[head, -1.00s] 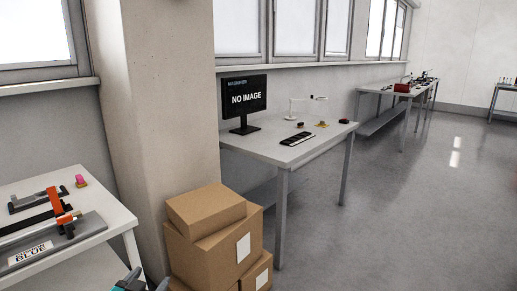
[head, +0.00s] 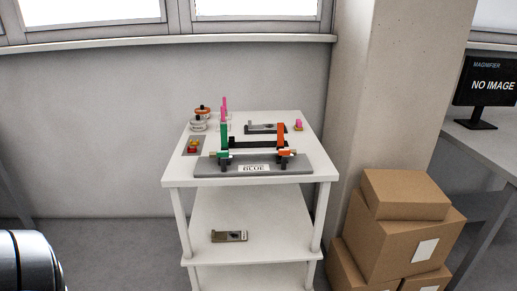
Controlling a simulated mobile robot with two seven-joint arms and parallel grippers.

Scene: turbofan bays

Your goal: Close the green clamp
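The green clamp (head: 224,138) stands on the left end of a grey base plate (head: 212,168) labelled BLUE, on the top of a white shelved table. Its green part is upright. An orange clamp (head: 285,140) stands upright at the right end of the same plate. The contact between the green clamp and the bar is too small to tell. Neither of my grippers shows in the head view.
The white table (head: 180,178) stands by the wall. Pots (head: 199,120), a pink upright item (head: 224,108) and a red-yellow item (head: 193,146) lie on it. Stacked boxes (head: 405,225) and a pillar (head: 375,90) are at its right. A dark rounded object (head: 30,262) fills the lower left corner.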

